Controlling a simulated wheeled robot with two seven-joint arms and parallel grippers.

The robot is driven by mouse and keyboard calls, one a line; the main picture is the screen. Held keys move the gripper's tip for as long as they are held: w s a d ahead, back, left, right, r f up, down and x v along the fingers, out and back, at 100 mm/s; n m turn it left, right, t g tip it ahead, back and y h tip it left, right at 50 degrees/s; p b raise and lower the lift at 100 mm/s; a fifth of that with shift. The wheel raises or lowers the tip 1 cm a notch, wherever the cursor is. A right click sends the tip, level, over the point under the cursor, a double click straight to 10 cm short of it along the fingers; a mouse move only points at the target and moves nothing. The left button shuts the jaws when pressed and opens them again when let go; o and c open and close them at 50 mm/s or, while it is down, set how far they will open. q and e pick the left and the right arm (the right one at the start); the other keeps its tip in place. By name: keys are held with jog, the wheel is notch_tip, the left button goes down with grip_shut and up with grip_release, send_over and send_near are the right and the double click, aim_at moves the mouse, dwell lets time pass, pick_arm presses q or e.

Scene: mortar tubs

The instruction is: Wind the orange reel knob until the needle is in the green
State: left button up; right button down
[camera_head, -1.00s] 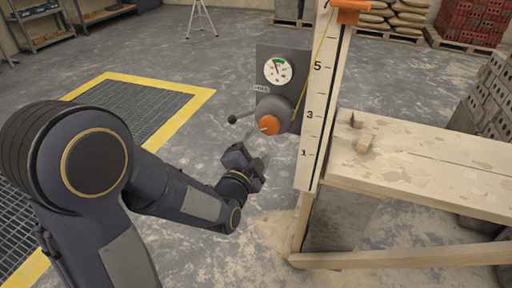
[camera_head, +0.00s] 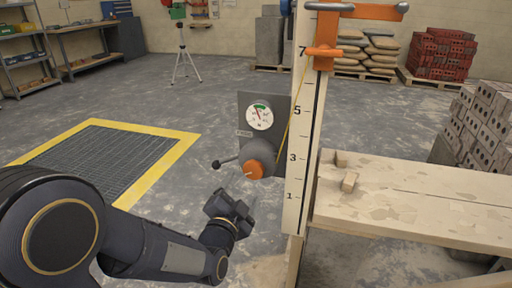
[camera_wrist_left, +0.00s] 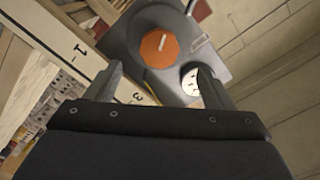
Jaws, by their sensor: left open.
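The orange reel knob (camera_head: 254,169) sits on the front of a grey round reel housing (camera_head: 262,153), with a dark crank lever (camera_head: 222,163) on its left. The dial gauge (camera_head: 260,117) is on the grey plate above; its needle points up, close to the green band, but whether it lies within it is too small to tell. My left gripper (camera_head: 240,202) is below and left of the knob, apart from it. In the left wrist view the gripper (camera_wrist_left: 158,82) is open and empty, with the orange knob (camera_wrist_left: 159,49) beyond the fingertips. My right gripper is not in view.
A numbered upright board (camera_head: 301,130) with a yellow line and an orange clamp (camera_head: 324,50) stands right of the reel. Floor left of the reel is clear around a yellow-edged grating (camera_head: 100,155).

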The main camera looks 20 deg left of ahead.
aim_at(252, 172)
pick_arm(q)
jog(key=w+n+b, duration=0.1)
jog(key=w+n, duration=0.2)
jog(key=w+n+b, duration=0.2)
jog(key=w+n, duration=0.1)
jog(key=w, duration=0.1)
jog(key=shift+d, duration=0.2)
jog(key=shift+w+b, duration=0.3)
jog(key=shift+w, duration=0.5)
jog(key=c, duration=1)
jog(key=shift+r+m+p, duration=0.2)
jog(key=shift+m+p, duration=0.65)
jog(key=shift+m, duration=0.25)
jog(key=shift+f+m+p, duration=0.1)
jog(key=shift+m+p, duration=0.2)
jog(key=shift+m, duration=0.8)
